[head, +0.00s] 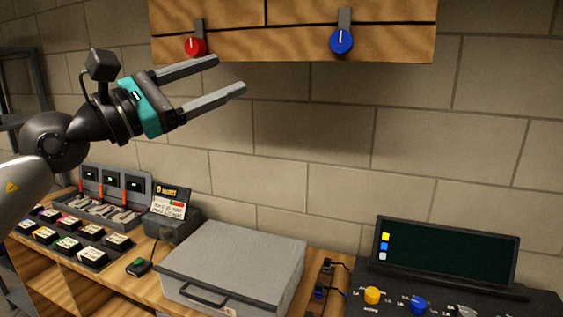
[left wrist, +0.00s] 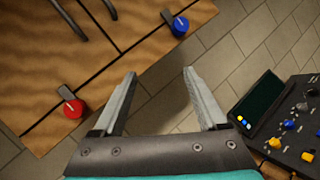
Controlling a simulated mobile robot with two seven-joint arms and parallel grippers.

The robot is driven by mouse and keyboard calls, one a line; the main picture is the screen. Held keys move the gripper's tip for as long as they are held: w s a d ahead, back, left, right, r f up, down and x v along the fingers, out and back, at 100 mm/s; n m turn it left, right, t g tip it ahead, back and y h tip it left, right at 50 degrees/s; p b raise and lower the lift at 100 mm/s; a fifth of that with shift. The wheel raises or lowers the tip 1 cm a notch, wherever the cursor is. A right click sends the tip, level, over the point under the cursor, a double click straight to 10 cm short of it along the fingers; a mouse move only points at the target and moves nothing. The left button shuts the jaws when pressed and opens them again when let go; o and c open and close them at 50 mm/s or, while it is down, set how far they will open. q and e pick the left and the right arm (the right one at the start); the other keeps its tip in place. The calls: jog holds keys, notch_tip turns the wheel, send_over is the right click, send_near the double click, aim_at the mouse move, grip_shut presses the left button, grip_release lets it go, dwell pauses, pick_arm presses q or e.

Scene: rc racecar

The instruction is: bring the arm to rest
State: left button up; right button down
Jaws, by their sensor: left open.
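My left gripper (head: 230,76) is raised in front of the block wall, above the bench and just below the wooden wall panel. Its two fingers are spread apart with nothing between them. In the left wrist view the open fingers (left wrist: 160,90) point toward the wall and the panel (left wrist: 100,70). The red knob (head: 195,46) and the blue knob (head: 341,41) hang at the panel's lower edge, apart from the fingers. They also show in the left wrist view, red (left wrist: 73,107) at left and blue (left wrist: 180,26) above. My right gripper is not in view.
A grey lidded box (head: 232,257) with a front handle stands on the bench. A dark console (head: 445,250) with a screen and coloured knobs is at right. Several labelled buttons (head: 68,246) and a slider unit (head: 115,195) are at left. The wall space right of the gripper is clear.

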pick_arm(q)
jog(key=s+a+f+m+y, duration=0.2)
jog(key=a+f+m+y, duration=0.2)
jog(key=f+m+y, duration=0.6)
jog(key=s+a+f+m+y, duration=0.25)
jog(key=f+m, duration=0.55)
jog(key=f, duration=0.6)
jog(key=s+a+f+m+y, duration=0.2)
jog(key=a+f+m+y, duration=0.2)
jog(key=f+m+y, duration=0.6)
jog(key=s+d+f+n+g+h, duration=0.25)
jog(key=s+f+n+g, duration=0.2)
jog(key=s+f, duration=0.6)
jog(key=s+d+f+n+g+h, duration=0.2)
jog(key=s+f+n+g+h, duration=0.3)
jog(key=s+f, duration=0.55)
jog(key=s+f+m+g+y+b, duration=0.1)
jog(key=s+f+m+g+b, duration=0.2)
jog(key=f, duration=2.1)
jog(key=s+a+f+b, duration=0.2)
jog(key=s+f+b, duration=0.3)
jog(key=s+f, duration=1)
notch_tip(320, 180, down, 4)
jog(key=shift+s+a+r, duration=0.25)
jog(key=shift+s, duration=0.15)
